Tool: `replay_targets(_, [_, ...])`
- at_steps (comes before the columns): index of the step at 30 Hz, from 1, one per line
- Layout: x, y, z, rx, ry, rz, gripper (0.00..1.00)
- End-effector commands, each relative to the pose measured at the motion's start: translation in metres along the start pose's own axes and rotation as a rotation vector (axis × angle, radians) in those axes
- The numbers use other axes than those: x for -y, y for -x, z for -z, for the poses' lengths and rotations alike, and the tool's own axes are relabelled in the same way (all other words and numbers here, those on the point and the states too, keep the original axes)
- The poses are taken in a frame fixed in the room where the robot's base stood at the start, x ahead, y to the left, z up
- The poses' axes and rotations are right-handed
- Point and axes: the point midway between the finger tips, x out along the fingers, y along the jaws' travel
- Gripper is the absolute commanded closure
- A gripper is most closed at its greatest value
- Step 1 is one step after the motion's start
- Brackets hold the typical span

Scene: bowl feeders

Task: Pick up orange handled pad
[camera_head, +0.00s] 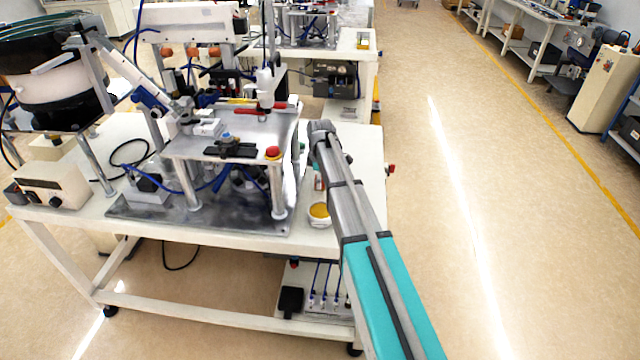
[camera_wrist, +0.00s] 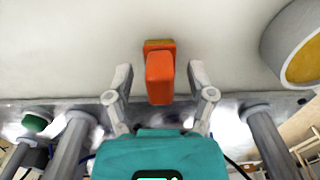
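The orange handled pad shows in the wrist view, with its orange block-shaped handle (camera_wrist: 160,80) toward me and a yellow-brown strip at its far end. It rests on the white table top. My gripper (camera_wrist: 160,72) is open, with one finger on each side of the handle and a visible gap on both sides. I cannot tell how far above the pad the fingertips are. In the head view my arm hides most of the gripper and pad area at the table's right side.
A round white container with yellow contents (camera_head: 320,212) stands near the pad; its rim also shows at the right of the wrist view (camera_wrist: 283,40). A metal fixture (camera_head: 235,140) on legs stands left of my arm. The floor to the right is clear.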

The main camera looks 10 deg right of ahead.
Motion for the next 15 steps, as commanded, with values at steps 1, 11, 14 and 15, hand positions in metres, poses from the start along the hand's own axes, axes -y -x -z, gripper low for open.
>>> replay_targets(1, [0.0000, 0.0000, 0.0000, 0.000, 0.000, 0.000, 0.43])
replay_targets(11, [0.0000, 0.0000, 0.0000, 0.000, 0.000, 0.000, 1.00])
replay_targets(14, [-0.0001, 0.0000, 0.0000, 0.000, 0.000, 0.000, 1.00])
replay_targets(15, [-0.0001, 0.0000, 0.0000, 0.000, 0.000, 0.000, 1.00])
